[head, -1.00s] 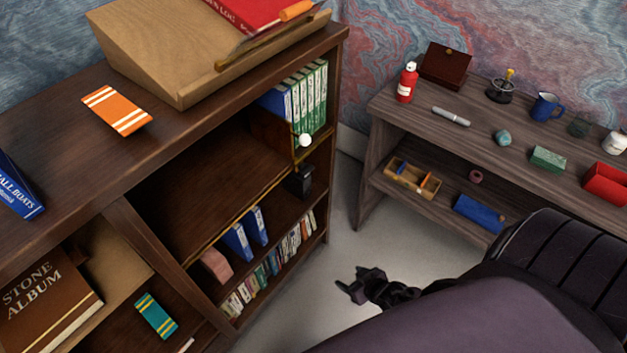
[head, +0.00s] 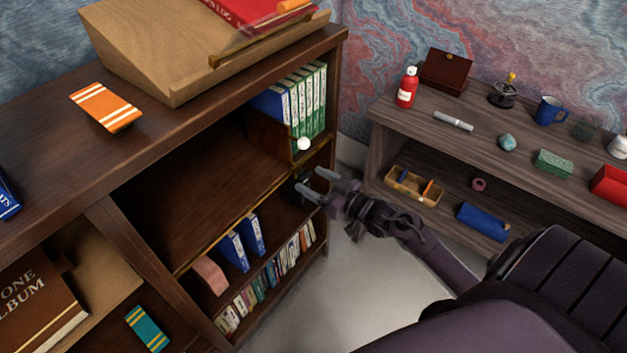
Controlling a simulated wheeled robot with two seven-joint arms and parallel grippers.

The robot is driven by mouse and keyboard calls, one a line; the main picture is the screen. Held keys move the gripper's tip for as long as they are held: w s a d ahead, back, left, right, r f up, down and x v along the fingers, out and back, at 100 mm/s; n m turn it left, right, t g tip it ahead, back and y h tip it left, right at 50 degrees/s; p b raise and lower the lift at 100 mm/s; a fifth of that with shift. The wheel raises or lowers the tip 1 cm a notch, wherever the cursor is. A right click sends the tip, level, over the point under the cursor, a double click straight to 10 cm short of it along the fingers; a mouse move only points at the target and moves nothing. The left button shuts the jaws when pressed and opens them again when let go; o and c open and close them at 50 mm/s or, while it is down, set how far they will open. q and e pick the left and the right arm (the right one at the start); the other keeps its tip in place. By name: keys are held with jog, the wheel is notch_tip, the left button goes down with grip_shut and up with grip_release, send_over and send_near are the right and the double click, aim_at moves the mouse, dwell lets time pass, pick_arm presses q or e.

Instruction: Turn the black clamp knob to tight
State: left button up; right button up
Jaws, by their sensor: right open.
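A small black part (head: 299,178), which looks like the clamp with its knob, sits at the front edge of the bookcase shelf, below a white ball (head: 304,143). It is dark and partly covered by my right gripper, so I cannot tell how the knob is turned. My right gripper (head: 318,183) is open, with its two fingers pointing left at the black part. One fingertip overlaps it in the head view; I cannot tell whether they touch. My left gripper is not in view.
The dark bookcase (head: 200,125) holds green and white binders (head: 312,95) behind a wooden divider, and blue binders (head: 233,250) on the shelf below. A side table (head: 480,150) with small items stands at right. Grey floor lies between.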

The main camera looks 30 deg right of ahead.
jog(key=shift+w+a, duration=0.15)
jog(key=shift+w, duration=0.15)
jog(key=c, duration=1)
